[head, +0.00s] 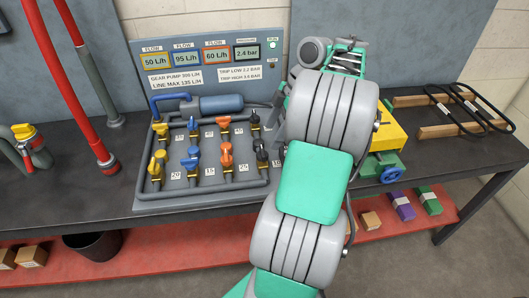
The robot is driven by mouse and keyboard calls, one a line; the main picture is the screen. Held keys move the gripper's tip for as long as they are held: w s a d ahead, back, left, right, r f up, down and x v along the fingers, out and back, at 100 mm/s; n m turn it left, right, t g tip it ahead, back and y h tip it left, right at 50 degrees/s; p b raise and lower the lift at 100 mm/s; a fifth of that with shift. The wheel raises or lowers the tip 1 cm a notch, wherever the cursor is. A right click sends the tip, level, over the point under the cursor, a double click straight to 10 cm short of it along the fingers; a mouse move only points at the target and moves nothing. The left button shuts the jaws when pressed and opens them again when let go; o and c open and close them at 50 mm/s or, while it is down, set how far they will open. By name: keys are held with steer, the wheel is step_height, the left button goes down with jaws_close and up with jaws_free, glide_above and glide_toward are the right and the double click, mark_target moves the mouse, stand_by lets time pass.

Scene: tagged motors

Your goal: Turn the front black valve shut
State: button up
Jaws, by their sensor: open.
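The front black valve (261,153) is at the right end of the front row on the grey pipe panel (215,200). It stands close to the left side of my arm. Its handle is small and dark, and I cannot tell how far it is turned. The back black valve (254,121) stands behind it. Yellow, blue and orange valves fill the rest of both rows, with number tags beside them. My arm rises from the bottom middle and reaches over the bench just right of the panel. My gripper's fingers are hidden behind the arm's own links.
The display board (210,65) reads 50, 95 and 60 L/h and 2.4 bar, with a green light lit. A yellow and green machine (388,135) with a blue handwheel (390,174) stands right of my arm. Red hoses (72,85) rise at left.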

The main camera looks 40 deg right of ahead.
mark_target(263, 150)
steer(key=b+x, duration=0.3)
steer(key=x, duration=0.4)
steer(key=shift+w+a+f+b, duration=0.15)
steer(key=shift+f+b, duration=0.15)
steer(key=c, duration=1.4)
